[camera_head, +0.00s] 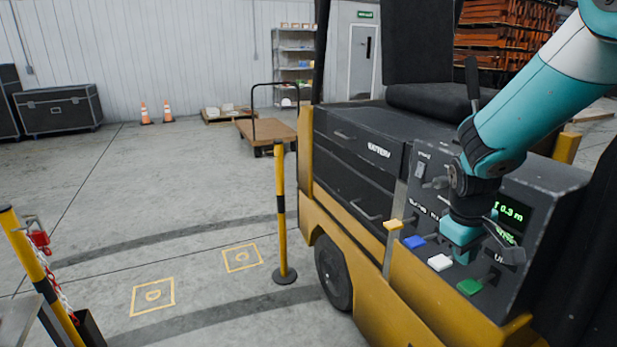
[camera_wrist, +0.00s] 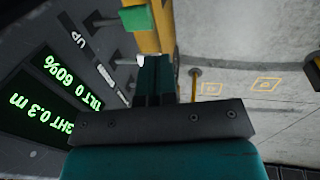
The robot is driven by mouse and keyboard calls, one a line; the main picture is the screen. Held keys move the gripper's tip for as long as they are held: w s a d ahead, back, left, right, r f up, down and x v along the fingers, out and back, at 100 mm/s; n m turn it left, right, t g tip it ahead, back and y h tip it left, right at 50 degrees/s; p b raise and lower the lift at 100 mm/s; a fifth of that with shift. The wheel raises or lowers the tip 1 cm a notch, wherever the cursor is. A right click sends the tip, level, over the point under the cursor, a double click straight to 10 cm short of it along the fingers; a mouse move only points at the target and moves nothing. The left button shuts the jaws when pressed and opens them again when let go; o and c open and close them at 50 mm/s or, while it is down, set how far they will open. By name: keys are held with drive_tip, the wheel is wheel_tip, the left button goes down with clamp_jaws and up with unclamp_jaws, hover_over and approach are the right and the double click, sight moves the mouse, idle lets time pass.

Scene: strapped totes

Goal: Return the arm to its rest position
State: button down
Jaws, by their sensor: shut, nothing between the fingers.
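My gripper (camera_head: 461,254) hangs at the front of a forklift's dark control panel (camera_head: 425,170), on the end of my teal arm. Its two fingers lie together in the wrist view (camera_wrist: 155,72), with nothing seen between them. Below it in the head view are levers with a yellow knob (camera_head: 393,225), a blue knob (camera_head: 414,242), a white knob (camera_head: 440,262) and a green knob (camera_head: 470,286). The green knob also shows beyond the fingertips in the wrist view (camera_wrist: 136,19). I cannot tell whether the fingers touch a lever.
A lit green display (camera_head: 511,216), partly hidden by my arm, reads 0.3 m. A black seat (camera_head: 435,98) is behind the panel. A yellow and black post (camera_head: 281,215) stands left of the forklift. Open grey floor (camera_head: 200,210) lies left, with a cart (camera_head: 268,131) farther back.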

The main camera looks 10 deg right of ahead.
drive_tip(key=s+a+r+n+t+y, duration=0.1)
drive_tip(key=s+a+r+y, duration=0.15)
drive_tip(key=a, duration=0.45)
drive_tip(key=s+a+r+n+y, duration=0.15)
drive_tip(key=a+r, duration=0.25)
drive_tip(key=a, duration=0.4)
drive_tip(key=s+a+r+n+g+y, duration=0.1)
drive_tip(key=s+a+r, duration=0.3)
drive_tip(key=s+a, duration=0.7)
drive_tip(key=s+n+y, duration=0.1)
drive_tip(key=s, duration=0.1)
drive_tip(key=shift+s+r+y, duration=0.3)
drive_tip(key=shift+s+r, duration=0.05)
drive_tip(key=shift+r, duration=0.05)
